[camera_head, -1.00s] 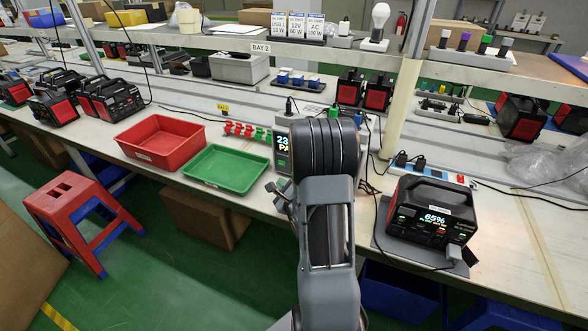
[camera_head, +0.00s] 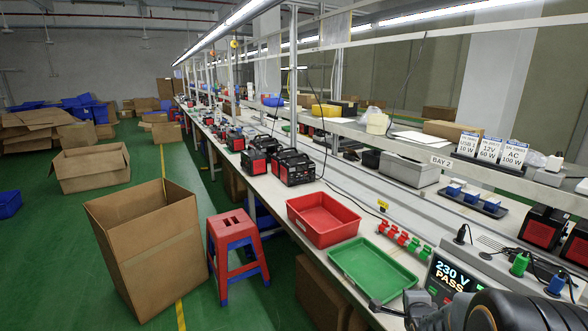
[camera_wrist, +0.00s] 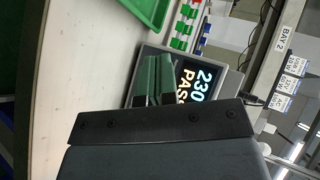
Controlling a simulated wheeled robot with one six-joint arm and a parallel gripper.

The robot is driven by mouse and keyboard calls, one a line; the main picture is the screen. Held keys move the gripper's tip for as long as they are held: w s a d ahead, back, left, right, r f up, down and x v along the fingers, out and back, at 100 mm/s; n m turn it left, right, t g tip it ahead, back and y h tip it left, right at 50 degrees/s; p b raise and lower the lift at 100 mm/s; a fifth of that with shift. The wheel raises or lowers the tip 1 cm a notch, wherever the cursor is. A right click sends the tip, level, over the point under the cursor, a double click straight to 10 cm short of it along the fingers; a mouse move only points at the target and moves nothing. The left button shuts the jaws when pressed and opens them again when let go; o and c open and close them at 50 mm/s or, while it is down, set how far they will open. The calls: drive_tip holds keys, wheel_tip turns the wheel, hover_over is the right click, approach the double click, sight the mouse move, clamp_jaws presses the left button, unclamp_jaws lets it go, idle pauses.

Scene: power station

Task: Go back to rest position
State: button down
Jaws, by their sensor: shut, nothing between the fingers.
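My gripper (camera_wrist: 156,78) shows in the wrist view with its two fingers together and nothing between them. Beyond the fingers is the tester box with the lit "230 V PASS" screen (camera_wrist: 192,82); I cannot tell whether the fingers touch it. In the head view the same screen (camera_head: 455,276) stands on the bench, and my arm fills the lower right corner, partly in front of the tester. The fingers are not clear in the head view.
A green tray (camera_head: 340,254) and a red tray (camera_head: 294,225) sit on the bench left of the tester. The shelf (camera_head: 395,142) runs above the bench. A red stool (camera_head: 226,229) and an open carton (camera_head: 117,250) stand on the green floor.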

drive_tip(key=s+a+r+n+g+y+p, duration=0.1)
drive_tip(key=s+a+r+n+g+p, duration=0.1)
drive_tip(key=s+a+r+n+g, duration=0.2)
drive_tip(key=s+a+r+n+g+y+p, duration=0.2)
drive_tip(key=s+a+r+n+g+p, duration=0.1)
drive_tip(key=s+a+r+n, duration=0.6)
drive_tip(key=s+a+n+g, duration=0.1)
drive_tip(key=s+a+n, duration=0.1)
drive_tip(key=s+n, duration=0.2)
drive_tip(key=shift+n+g, duration=0.3)
drive_tip(key=shift+n, duration=1)
drive_tip(key=shift+s, duration=0.1)
